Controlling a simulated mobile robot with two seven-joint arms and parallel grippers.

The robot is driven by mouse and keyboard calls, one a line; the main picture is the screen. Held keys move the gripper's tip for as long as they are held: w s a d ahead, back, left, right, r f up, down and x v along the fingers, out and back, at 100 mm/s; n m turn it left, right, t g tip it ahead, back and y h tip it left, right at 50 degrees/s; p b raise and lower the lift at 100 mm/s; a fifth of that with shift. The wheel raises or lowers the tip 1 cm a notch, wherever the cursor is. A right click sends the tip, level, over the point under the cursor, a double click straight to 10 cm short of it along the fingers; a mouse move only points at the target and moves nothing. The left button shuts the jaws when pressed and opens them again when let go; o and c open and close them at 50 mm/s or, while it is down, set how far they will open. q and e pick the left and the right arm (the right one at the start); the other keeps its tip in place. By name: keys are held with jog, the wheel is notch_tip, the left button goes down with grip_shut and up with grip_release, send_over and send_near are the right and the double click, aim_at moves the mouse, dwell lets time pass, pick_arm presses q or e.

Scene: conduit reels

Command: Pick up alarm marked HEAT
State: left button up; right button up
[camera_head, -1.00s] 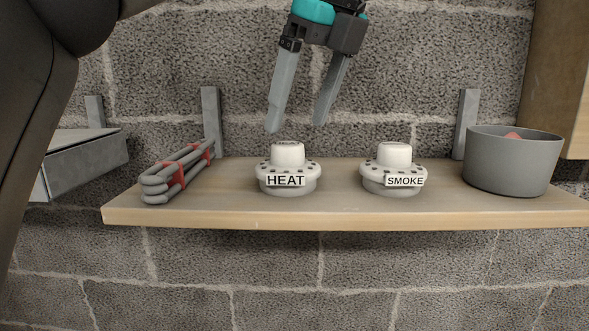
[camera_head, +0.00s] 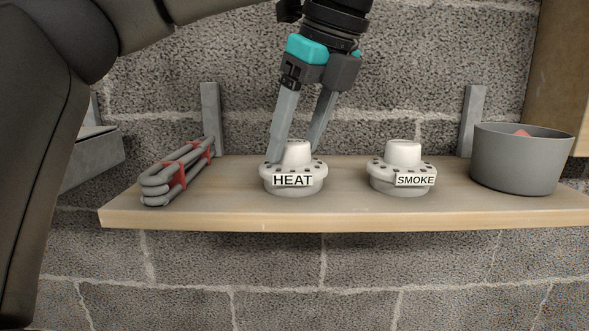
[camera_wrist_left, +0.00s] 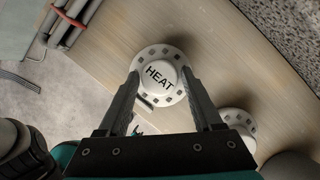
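The white round alarm marked HEAT (camera_head: 292,186) stands upright on the wooden shelf, its label facing front. In the left wrist view its top also reads HEAT (camera_wrist_left: 160,76). My left gripper (camera_head: 294,156) points down at it from above, with one finger on each side of its raised cap. The fingers are apart, and I cannot tell whether they touch the cap. In the left wrist view the fingertips (camera_wrist_left: 160,82) flank the cap. A similar alarm marked SMOKE (camera_head: 403,170) stands to the right. My right gripper is not in view.
The wooden shelf (camera_head: 240,208) also holds a grey cable bundle with red ties (camera_head: 176,175) at the left and a grey round bin (camera_head: 520,162) at the right. A block wall stands close behind. A grey metal box (camera_head: 95,160) is at far left.

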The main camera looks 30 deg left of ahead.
pick_arm(q)
grip_shut()
dwell(0.3)
jog(key=shift+r, duration=0.1)
